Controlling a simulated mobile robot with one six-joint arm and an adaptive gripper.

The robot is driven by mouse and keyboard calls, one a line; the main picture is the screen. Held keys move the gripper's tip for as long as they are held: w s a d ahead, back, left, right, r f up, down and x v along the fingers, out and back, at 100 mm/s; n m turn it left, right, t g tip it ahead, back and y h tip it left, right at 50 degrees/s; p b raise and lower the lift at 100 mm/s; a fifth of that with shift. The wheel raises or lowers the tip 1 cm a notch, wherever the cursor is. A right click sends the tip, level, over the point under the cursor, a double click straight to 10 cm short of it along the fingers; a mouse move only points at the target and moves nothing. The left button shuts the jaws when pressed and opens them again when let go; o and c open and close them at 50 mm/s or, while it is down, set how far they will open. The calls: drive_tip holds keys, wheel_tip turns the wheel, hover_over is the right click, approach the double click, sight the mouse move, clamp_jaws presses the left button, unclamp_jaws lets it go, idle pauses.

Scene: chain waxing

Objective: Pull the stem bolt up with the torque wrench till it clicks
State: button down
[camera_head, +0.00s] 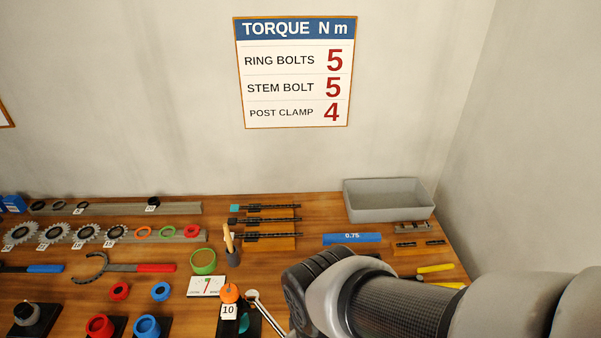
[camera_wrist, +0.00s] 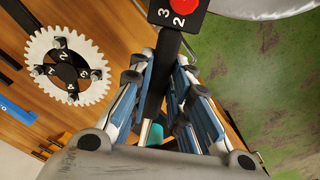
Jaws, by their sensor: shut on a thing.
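My gripper (camera_wrist: 162,75) is shut on a dark bar, which I take for the torque wrench (camera_wrist: 160,88). The bar runs lengthwise between the blue-grey fingers. I cannot make out the stem bolt in either view.
The torque sign (camera_head: 293,73) gives 5 for the stem bolt. A white chainring (camera_wrist: 42,48) with numbered bolts lies left in the wrist view. The wooden bench (camera_head: 180,260) holds sprockets, coloured cups and a label 10 (camera_head: 228,310). A grey tray (camera_head: 389,211) stands at the back right.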

drive_tip(key=shift+r, duration=0.15)
drive_tip(key=shift+r+p, duration=2.35)
drive_tip(key=shift+r, duration=0.05)
drive_tip(key=shift+w, duration=0.1)
